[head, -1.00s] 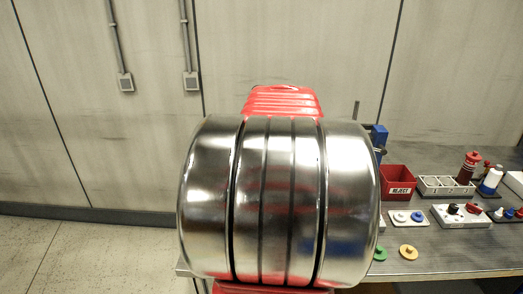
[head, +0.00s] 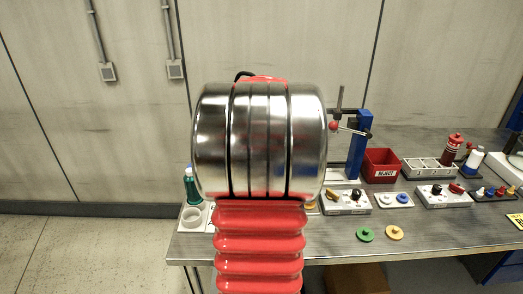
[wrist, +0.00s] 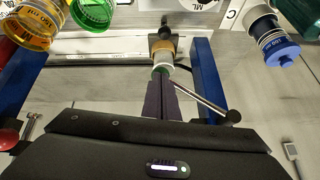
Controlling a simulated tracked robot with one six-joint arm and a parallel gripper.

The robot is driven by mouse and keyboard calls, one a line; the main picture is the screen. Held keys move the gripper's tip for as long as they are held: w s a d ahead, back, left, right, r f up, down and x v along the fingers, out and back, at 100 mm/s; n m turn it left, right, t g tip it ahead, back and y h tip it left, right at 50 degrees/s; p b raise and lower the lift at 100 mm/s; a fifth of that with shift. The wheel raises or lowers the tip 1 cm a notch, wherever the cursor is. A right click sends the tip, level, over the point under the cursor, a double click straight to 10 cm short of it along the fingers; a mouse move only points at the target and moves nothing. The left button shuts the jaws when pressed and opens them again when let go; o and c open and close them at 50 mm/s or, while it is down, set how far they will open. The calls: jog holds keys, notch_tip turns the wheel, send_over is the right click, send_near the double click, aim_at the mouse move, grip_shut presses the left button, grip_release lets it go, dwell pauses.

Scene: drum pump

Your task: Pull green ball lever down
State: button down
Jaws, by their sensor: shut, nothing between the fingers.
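My gripper (wrist: 160,82) shows in the wrist view with its dark fingers together and empty. Its tips lie over or close to a small piece with a green edge (wrist: 166,70); I cannot tell whether this is the green ball or whether they touch. A metal rod (wrist: 205,101) slants from near there to a black ball (wrist: 233,117). A red ball (wrist: 8,139) is at the left edge. In the head view, the blue pump stand (head: 358,145) carries a rod with a red ball (head: 334,126). My silver arm link hides the gripper and part of the stand there.
A red reject bin (head: 382,167) stands right of the stand, with switch blocks and bottles further right. In the wrist view, yellow (wrist: 27,27), green (wrist: 93,12) and blue-capped (wrist: 275,42) bottles are nearby.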

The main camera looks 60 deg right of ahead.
jog(key=shift+f, duration=0.1)
jog(key=shift+w+a+f, duration=0.15)
jog(key=shift+w+f, duration=0.05)
jog(key=shift+f, duration=0.3)
jog(key=shift+w+a+f, duration=0.1)
jog(key=shift+w+f, duration=0.1)
jog(key=shift+f, duration=0.3)
jog(key=shift+r, duration=0.1)
jog(key=shift+r, duration=0.75)
jog(key=s+v, duration=0.2)
jog(key=v, duration=1.1)
jog(key=shift+s, duration=0.3)
